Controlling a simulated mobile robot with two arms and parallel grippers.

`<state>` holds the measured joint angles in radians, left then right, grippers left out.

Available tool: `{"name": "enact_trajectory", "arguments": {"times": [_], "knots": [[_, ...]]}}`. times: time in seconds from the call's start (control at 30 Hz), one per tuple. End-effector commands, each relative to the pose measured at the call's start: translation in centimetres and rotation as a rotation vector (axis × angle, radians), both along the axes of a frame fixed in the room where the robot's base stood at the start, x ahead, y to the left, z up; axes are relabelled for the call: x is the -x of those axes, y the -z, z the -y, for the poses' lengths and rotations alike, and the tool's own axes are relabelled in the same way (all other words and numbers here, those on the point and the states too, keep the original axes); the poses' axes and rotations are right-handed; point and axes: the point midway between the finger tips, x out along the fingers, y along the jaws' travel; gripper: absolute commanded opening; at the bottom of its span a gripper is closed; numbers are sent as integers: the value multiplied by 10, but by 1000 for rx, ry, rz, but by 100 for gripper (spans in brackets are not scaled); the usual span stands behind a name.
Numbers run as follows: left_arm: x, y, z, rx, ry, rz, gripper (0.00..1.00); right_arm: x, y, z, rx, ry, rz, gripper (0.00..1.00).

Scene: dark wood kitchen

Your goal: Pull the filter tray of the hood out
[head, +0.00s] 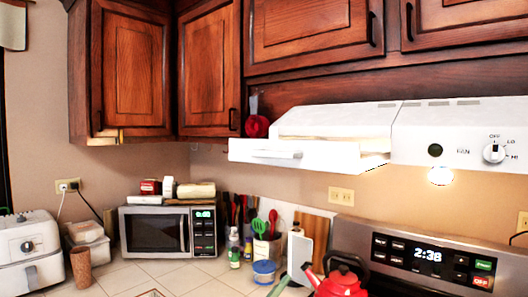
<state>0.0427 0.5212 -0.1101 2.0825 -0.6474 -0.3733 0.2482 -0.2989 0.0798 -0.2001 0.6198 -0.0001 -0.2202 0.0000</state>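The white range hood (455,135) hangs under the wooden cabinets at the right. Its front panel carries a fan knob, a dark round button and a lit lamp below. The white filter tray (335,160) is at the hood's left part, with a pale bar handle (285,154) on its front face. The tray stands out past the hood body, with its front toward the left. How far it is out of its slot I cannot tell exactly. Neither of my grippers is in view, and nothing touches the tray or handle.
Below the hood is a stove with a lit display (428,255) and a red kettle (342,280). A microwave (168,232), utensils (267,228) and a white air fryer (27,250) stand on the tiled counter. The air in front of the tray is clear.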

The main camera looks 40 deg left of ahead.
Motion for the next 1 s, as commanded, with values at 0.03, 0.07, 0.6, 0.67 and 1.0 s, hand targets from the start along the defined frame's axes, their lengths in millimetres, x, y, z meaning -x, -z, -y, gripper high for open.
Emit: {"name": "enact_trajectory", "arguments": {"times": [0.03, 0.07, 0.6, 0.67, 1.0], "knots": [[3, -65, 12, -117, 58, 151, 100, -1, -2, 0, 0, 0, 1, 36], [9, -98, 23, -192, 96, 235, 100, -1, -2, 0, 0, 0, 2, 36], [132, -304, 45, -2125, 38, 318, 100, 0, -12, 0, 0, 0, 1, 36], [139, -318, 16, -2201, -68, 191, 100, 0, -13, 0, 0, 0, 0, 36], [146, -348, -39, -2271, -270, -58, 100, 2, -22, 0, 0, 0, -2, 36]]}}
